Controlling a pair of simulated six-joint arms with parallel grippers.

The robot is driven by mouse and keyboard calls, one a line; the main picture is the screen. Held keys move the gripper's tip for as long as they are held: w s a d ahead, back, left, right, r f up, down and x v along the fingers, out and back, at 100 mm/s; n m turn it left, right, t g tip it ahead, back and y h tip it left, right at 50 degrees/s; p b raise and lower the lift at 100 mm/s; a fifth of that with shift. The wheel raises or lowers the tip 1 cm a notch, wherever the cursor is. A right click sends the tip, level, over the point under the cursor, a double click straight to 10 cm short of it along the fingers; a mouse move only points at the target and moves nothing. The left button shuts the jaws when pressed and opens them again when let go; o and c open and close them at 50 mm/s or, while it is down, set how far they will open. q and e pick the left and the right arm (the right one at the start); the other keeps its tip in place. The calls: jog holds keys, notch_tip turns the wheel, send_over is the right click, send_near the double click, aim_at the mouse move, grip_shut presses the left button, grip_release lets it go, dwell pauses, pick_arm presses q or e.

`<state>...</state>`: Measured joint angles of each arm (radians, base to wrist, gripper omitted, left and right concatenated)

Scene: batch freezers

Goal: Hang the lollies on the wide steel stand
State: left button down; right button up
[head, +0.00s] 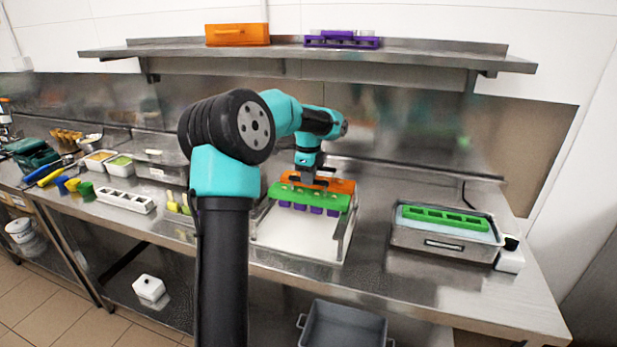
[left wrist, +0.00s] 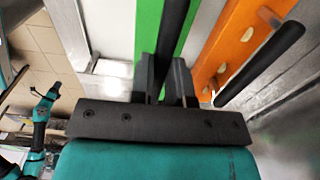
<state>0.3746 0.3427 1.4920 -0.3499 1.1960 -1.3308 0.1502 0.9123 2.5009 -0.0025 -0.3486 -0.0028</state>
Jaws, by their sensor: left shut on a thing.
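My left gripper (head: 308,180) is shut on the green lolly holder (head: 335,201). In the left wrist view the fingers (left wrist: 163,75) close around a dark bar over the green holder (left wrist: 149,30). Purple lollies (head: 316,211) hang below it. The holder is over the wide steel stand (head: 346,236); whether it touches the rails I cannot tell. An orange holder (head: 344,185) is just behind it at the stand's back, and also shows in the left wrist view (left wrist: 236,48). Another green holder (head: 445,217) lies in the steel tank at right. My right gripper is not in view.
The steel tank (head: 440,244) stands on the right of the counter, beside a small white device (head: 510,260). A white mould (head: 125,201) and food tubs are at left. The shelf (head: 400,56) above holds an orange box (head: 237,34) and purple moulds (head: 342,41). Counter between stand and tank is clear.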

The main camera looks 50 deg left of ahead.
pick_arm(q)
jog(key=shift+f, duration=0.2)
dwell(0.4)
jog(key=c, duration=1)
grip_release()
notch_tip(320, 180, up, 18)
jog(key=shift+f, duration=0.25)
jog(key=shift+f, duration=0.1)
